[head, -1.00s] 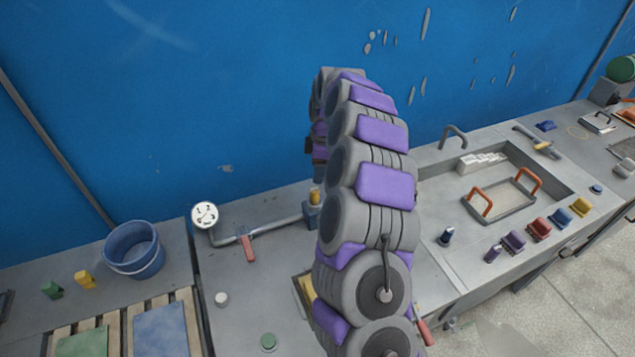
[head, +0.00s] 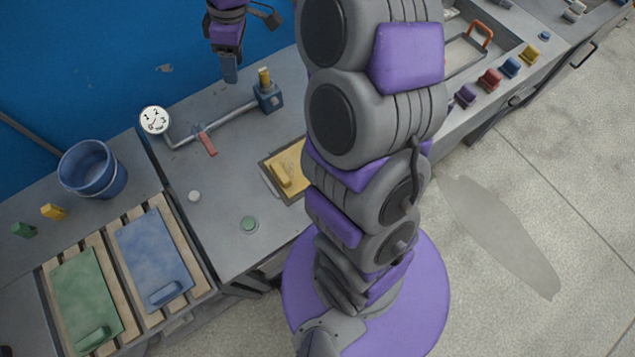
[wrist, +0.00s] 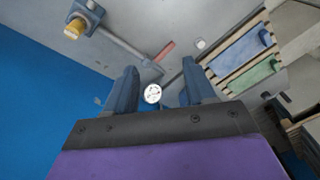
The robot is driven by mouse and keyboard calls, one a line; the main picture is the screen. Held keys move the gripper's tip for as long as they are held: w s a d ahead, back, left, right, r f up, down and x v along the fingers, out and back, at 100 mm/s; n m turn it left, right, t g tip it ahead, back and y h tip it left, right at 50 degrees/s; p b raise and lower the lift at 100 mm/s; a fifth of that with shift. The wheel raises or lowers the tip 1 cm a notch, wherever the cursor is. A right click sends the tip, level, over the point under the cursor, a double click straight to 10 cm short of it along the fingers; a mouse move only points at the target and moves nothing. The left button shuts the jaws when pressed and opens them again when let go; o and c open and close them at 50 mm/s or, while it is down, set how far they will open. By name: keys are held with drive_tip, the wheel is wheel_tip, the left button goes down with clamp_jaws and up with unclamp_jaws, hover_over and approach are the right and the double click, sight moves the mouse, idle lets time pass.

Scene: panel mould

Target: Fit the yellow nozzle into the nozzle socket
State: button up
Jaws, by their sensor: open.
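The yellow nozzle (head: 264,76) is a short upright cylinder standing in the top of a blue block, the nozzle socket (head: 268,98), at the right end of a grey pipe. How deep it sits, I cannot tell. In the wrist view the nozzle (wrist: 74,29) and socket (wrist: 88,14) show at the upper left, outside my fingers. My gripper (head: 230,70) hangs left of the nozzle in the head view, apart from it. In the wrist view its fingers (wrist: 160,76) stand apart with nothing between them.
A gauge (head: 155,119) and a red-handled valve (head: 206,143) are on the pipe. A blue bucket (head: 92,169), small yellow (head: 52,211) and green (head: 24,230) pieces stand left. A yellow float (head: 287,172) lies near my arm. The bench's front middle is mostly clear.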

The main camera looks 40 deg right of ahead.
drive_tip(key=s+a+m+g+h, duration=0.1)
drive_tip(key=s+m, duration=0.9)
drive_tip(key=s, duration=2.3)
drive_tip(key=shift+s+a+m+g+h, duration=0.3)
drive_tip(key=shift+a+h, duration=0.2)
drive_tip(key=shift+f, duration=0.15)
drive_tip(key=shift+f+b, duration=0.35)
drive_tip(key=shift+b, duration=0.05)
